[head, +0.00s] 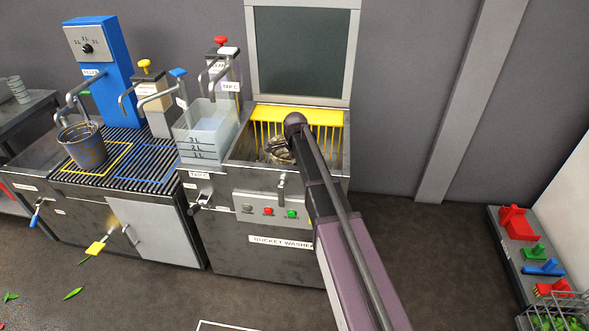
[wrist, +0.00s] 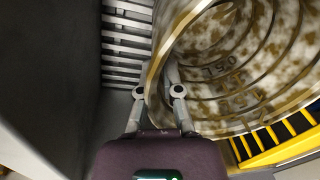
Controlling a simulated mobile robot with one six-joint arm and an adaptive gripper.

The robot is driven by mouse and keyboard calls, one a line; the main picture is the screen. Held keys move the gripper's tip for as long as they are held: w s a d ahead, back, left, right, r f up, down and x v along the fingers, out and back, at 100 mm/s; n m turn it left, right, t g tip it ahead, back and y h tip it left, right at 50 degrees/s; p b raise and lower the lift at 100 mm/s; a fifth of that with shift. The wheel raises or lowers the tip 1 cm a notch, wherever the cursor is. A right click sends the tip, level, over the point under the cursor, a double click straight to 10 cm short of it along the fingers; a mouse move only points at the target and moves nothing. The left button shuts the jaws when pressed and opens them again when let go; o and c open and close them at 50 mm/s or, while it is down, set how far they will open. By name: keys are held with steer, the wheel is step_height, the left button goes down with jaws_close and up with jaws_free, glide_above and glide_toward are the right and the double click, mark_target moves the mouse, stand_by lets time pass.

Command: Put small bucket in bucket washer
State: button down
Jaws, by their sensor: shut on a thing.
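The bucket washer (head: 259,248) is an open steel basin with a yellow rack at its back and a raised lid with a dark window. The small bucket (wrist: 225,65) fills the right of the wrist view. It is tilted, with brown dirt stains on its ringed inner wall. My gripper (wrist: 158,92) is shut on the bucket's rim, one finger on each side of the wall. In the head view the small bucket (head: 278,149) shows inside the washer's opening, partly hidden by my arm. Whether it touches the rack is unclear.
A larger dirty bucket (head: 82,148) stands on the grate left, under the blue filler (head: 98,65). A clear water tank (head: 207,130) adjoins the washer's left side. A shelf (head: 515,250) with coloured parts is at right. The floor right of the washer is clear.

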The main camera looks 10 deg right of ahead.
steer(key=shift+f, duration=0.15)
steer(key=shift+f, duration=0.1)
steer(key=c, duration=0.8)
jaws_free()
step_height(320, 180, up, 12)
steer(key=s+p, duration=0.1)
steer(key=p, duration=1.1)
steer(key=shift+s, duration=0.25)
steer(key=shift+s, duration=0.1)
